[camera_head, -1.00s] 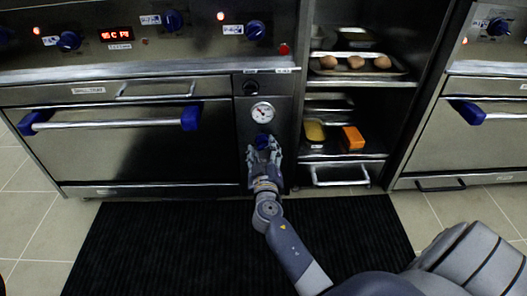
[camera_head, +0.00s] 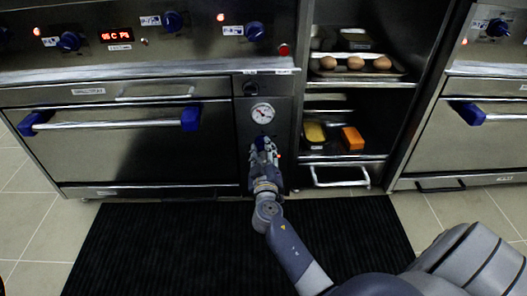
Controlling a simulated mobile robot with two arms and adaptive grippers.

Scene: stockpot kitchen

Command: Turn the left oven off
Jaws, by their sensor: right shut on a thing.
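The left oven (camera_head: 115,149) is a steel front with a bar handle that has blue ends. To the right of its door is a narrow panel with a round white dial gauge (camera_head: 262,113). Below the gauge is a blue knob (camera_head: 261,141), partly hidden by my fingers. My right gripper (camera_head: 264,149) is at this knob and shut on it. A small red light (camera_head: 279,156) shows just right of the gripper. My left gripper is not in view.
Control knobs and a red display (camera_head: 115,35) line the upper panel. Open shelves (camera_head: 352,158) with trays of food stand close on the right. A second oven (camera_head: 485,140) is at far right. A dark mat (camera_head: 150,250) covers the floor.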

